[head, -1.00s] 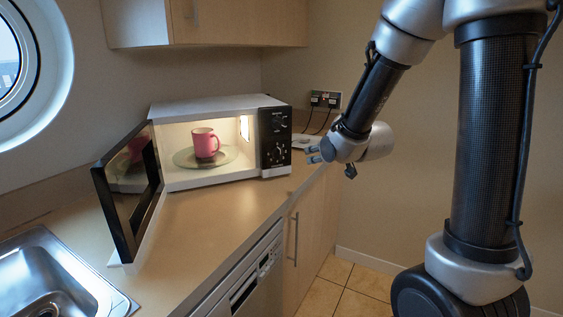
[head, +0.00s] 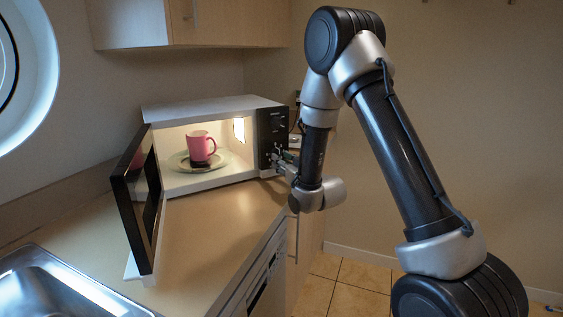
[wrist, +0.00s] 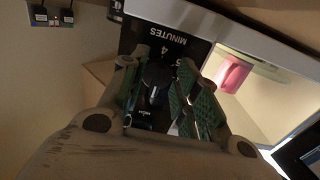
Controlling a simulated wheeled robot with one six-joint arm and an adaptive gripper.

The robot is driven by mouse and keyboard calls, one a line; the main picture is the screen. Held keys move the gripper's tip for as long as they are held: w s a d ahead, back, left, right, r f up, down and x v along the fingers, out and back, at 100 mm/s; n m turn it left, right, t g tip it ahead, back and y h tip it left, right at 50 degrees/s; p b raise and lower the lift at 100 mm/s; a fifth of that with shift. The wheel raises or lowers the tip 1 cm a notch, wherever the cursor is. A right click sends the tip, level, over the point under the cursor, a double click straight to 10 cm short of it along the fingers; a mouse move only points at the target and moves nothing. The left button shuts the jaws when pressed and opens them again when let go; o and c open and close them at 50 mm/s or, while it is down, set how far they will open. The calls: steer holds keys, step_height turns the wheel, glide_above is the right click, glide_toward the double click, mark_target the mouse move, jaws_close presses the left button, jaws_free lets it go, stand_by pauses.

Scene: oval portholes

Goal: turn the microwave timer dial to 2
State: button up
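The microwave (head: 215,105) stands on the counter with its door open to the left. Its black control panel (head: 268,130) is on the right side; the wrist view shows it upside down, with "MINUTES", "4" and "5" printed on it. A dark round timer dial (wrist: 157,76) has a pale line towards the picture's bottom; the number it points at is unclear. My gripper (head: 283,161) is at the panel's lower part. In the wrist view its green-padded fingers (wrist: 160,62) are open, one each side of the dial. I cannot tell whether they touch it.
A pink mug (head: 201,147) stands on a plate (head: 181,163) inside the lit microwave. The open door (head: 136,200) juts over the counter (head: 215,220) at left. A sink (head: 60,285) is at front left. A cabinet (head: 215,25) hangs above.

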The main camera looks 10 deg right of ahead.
steer(key=shift+w+a, duration=0.15)
steer(key=shift+w, duration=0.35)
jaws_close()
steer(key=shift+m, duration=0.3)
